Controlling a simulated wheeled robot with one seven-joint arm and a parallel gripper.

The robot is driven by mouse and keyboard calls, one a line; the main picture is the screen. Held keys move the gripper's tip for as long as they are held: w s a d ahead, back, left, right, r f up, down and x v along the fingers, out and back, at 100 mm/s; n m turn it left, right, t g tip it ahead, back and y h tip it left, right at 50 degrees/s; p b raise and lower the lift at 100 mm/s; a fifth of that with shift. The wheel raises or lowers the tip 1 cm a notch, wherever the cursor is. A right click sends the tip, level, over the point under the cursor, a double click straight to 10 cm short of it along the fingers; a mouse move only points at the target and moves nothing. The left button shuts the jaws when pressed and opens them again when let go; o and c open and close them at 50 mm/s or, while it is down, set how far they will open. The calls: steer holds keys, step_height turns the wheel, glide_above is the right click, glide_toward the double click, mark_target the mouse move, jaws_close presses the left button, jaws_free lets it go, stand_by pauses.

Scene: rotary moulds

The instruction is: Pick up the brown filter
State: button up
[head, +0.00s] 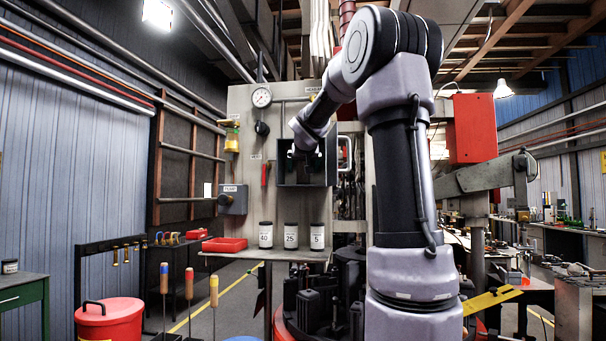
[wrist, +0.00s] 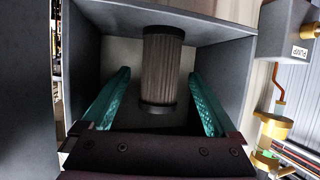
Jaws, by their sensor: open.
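The brown filter (wrist: 163,68) is a ribbed cylinder with black end caps, upright inside an open grey box (wrist: 215,28) in the wrist view. My gripper (wrist: 162,80) is open, its two teal fingers reaching into the box, one on each side of the filter. There is a gap between each finger and the filter, and the fingertips seem about level with it. In the head view my gripper (head: 305,160) is at the grey box (head: 318,174) on the panel. The filter cannot be made out there.
The beige panel (head: 243,110) carries a gauge (head: 262,97) and a grey switch box (head: 233,199). Below, a shelf (head: 275,255) holds a red tray (head: 224,245) and white canisters marked 40 (head: 265,236), 25 (head: 291,237) and 5 (head: 317,237). A brass fitting (wrist: 273,128) sits right of the box.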

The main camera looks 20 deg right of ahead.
steer(key=shift+x, duration=0.75)
jaws_close()
steer(key=shift+r, duration=0.15)
